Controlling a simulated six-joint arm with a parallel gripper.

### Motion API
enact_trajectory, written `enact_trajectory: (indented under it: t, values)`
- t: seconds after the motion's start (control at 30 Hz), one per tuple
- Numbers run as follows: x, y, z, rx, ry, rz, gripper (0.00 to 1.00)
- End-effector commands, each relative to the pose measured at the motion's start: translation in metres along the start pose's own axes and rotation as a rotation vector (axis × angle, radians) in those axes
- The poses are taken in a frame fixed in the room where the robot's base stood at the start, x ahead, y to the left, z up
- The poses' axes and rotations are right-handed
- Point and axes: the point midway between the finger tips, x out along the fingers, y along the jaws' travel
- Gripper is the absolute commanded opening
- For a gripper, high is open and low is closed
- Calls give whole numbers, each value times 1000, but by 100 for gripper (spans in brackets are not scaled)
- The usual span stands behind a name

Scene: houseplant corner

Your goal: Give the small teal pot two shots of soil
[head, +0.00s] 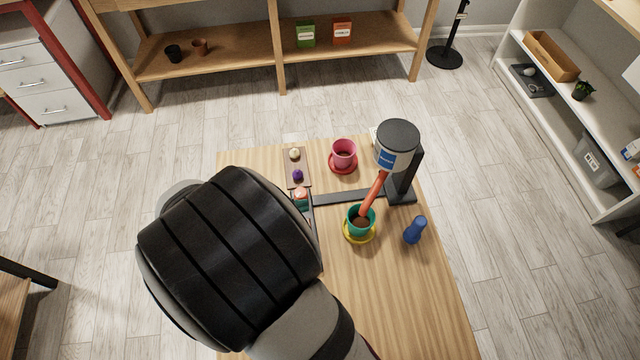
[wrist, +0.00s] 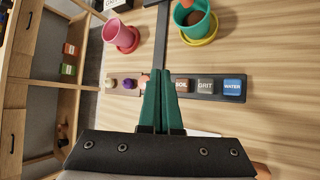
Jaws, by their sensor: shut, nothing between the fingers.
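The small teal pot (head: 361,231) stands upright on a yellow saucer (head: 347,238), with brown soil visible inside. It also shows in the wrist view (wrist: 207,27). The orange-red chute (head: 374,192) of a dispenser canister (head: 397,148) leads down to the pot's mouth. In the wrist view a dark strip carries buttons marked SOIL (wrist: 182,86), GRIT (wrist: 206,86) and WATER (wrist: 234,87). My gripper (wrist: 160,73) is shut and empty, its green fingertips just left of the SOIL button. Whether they touch anything is unclear. My arm hides most of the button strip in the head view.
A pink pot (head: 344,149) stands on a red saucer (head: 341,170) behind the teal one. A cream knob (head: 294,153) and a purple knob (head: 297,174) sit on a brown plate. A blue bottle (head: 414,231) stands right of the teal pot. The table's front right is clear.

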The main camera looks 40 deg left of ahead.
Motion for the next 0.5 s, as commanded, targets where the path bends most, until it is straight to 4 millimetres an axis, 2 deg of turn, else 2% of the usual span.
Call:
enact_trajectory:
  t: [0.23, 0.5]
  values:
    - [23, -18, -17, -1, 0, -2, 0]
    - [33, -24, -24, 1, 1, -1, 0]
